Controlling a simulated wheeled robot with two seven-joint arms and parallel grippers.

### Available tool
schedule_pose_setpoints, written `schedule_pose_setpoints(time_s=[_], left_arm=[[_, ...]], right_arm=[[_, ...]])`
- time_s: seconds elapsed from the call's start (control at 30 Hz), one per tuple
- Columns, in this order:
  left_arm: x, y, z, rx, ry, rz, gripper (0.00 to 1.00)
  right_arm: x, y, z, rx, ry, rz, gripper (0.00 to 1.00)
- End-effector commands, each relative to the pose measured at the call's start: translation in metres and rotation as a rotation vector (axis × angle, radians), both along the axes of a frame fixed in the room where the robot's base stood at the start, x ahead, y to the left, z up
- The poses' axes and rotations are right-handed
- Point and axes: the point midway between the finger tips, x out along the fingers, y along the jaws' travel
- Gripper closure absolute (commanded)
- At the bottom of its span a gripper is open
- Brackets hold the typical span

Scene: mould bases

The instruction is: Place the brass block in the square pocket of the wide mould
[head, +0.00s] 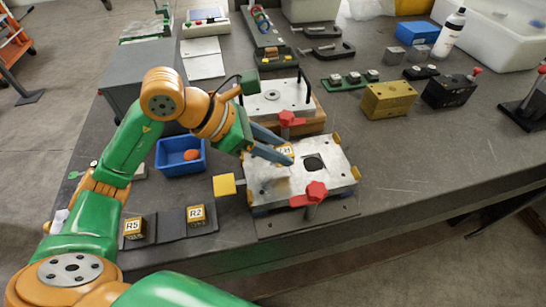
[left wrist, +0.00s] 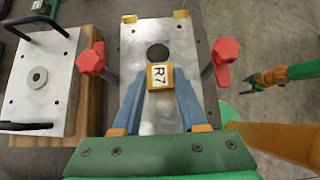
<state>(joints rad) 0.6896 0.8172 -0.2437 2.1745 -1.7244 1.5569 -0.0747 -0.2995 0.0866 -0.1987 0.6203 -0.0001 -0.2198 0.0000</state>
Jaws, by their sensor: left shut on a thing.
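The brass block (left wrist: 160,76), labelled R7, is between the fingers of my left gripper (left wrist: 159,88). In the head view, my left gripper (head: 284,158) is shut on the block (head: 286,151), above the wide mould (head: 335,180). The mould is a pale metal plate with yellow corner pieces. A dark pocket opening (head: 313,163) shows beside the block; it looks rounder in the left wrist view (left wrist: 157,52). I cannot tell whether another pocket lies under the block. A small gripper (left wrist: 254,86), likely my right one, shows at the right of the left wrist view; its jaws are unclear.
Red clamp knobs (head: 316,191) (head: 290,119) stand at the mould's near and far sides. A second mould with black handles (head: 275,97) lies behind. A blue bin (head: 181,154) and blocks R5 (head: 134,228) and R2 (head: 196,214) are at left.

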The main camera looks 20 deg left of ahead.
Motion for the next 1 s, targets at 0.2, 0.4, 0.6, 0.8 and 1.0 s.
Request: schedule_pose_setpoints(time_s=[0.2, 0.4, 0.6, 0.8, 1.0], left_arm=[[0.001, 0.007, -0.031, -0.002, 0.004, -0.001, 1.00], [0.002, 0.007, -0.041, 0.003, 0.002, -0.003, 1.00], [0.001, 0.007, -0.041, 0.003, 0.005, -0.002, 0.28], [0.002, 0.007, -0.040, 0.001, 0.002, -0.001, 0.28], [-0.003, 0.016, -0.031, 0.001, 0.000, 0.002, 0.28]], right_arm=[[0.000, 0.006, 0.008, 0.011, 0.000, -0.003, 0.22], [0.000, 0.007, 0.008, 0.011, 0.000, -0.003, 0.22], [0.000, 0.007, 0.007, 0.011, 0.000, -0.002, 0.22], [0.000, 0.005, 0.007, 0.008, 0.001, 0.000, 0.22], [0.000, 0.004, 0.003, 0.006, 0.001, 0.001, 0.22]])
